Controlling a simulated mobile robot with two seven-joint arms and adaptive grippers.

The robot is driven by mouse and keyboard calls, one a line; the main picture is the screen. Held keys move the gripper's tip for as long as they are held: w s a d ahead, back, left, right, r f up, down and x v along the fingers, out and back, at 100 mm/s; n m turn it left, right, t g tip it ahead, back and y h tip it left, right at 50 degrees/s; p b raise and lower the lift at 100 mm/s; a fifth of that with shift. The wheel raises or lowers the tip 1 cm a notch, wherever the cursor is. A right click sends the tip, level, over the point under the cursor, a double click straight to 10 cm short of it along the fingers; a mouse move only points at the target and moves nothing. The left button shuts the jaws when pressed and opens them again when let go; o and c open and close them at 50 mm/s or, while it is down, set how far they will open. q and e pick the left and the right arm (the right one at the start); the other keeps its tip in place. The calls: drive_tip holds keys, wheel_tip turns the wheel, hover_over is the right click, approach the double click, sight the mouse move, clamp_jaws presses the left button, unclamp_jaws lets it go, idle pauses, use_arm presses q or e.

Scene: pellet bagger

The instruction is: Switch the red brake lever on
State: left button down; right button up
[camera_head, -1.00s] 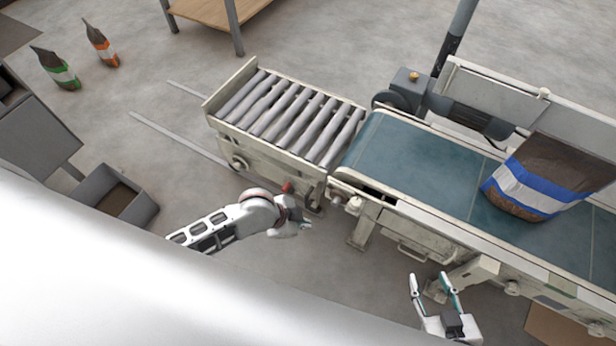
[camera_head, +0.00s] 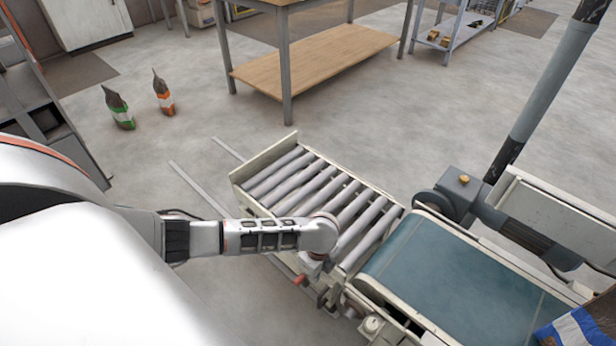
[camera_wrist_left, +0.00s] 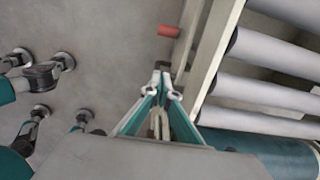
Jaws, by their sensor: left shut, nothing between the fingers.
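The red brake lever (camera_head: 300,280) shows its red grip low beside the near side of the roller conveyor (camera_head: 262,208). In the left wrist view the red grip (camera_wrist_left: 169,31) stands out near the conveyor's side rail, beyond my fingertips. My left gripper (camera_wrist_left: 165,90) is shut and empty, with a gap between its tips and the red grip. In the head view my left forearm reaches over the roller conveyor's near edge, and the left gripper (camera_head: 325,290) is partly hidden below the wrist, close to the lever. My right gripper is out of view.
A teal belt conveyor (camera_head: 440,285) joins the rollers on the right, with a blue and white bag (camera_head: 582,328) on it. A wooden-shelved table (camera_head: 315,62) stands behind. Two small bags (camera_head: 118,106) stand on the floor at left. Open floor lies around the rollers' far side.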

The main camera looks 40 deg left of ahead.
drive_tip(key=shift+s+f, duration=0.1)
use_arm(q)
drive_tip(key=a+f+b, duration=0.4)
drive_tip(key=f+b, duration=0.2)
drive_tip(key=f, duration=0.4)
drive_tip(key=shift+w+a+f, duration=0.2)
drive_tip(key=shift+w+f, duration=0.05)
drive_tip(key=shift+f, duration=0.15)
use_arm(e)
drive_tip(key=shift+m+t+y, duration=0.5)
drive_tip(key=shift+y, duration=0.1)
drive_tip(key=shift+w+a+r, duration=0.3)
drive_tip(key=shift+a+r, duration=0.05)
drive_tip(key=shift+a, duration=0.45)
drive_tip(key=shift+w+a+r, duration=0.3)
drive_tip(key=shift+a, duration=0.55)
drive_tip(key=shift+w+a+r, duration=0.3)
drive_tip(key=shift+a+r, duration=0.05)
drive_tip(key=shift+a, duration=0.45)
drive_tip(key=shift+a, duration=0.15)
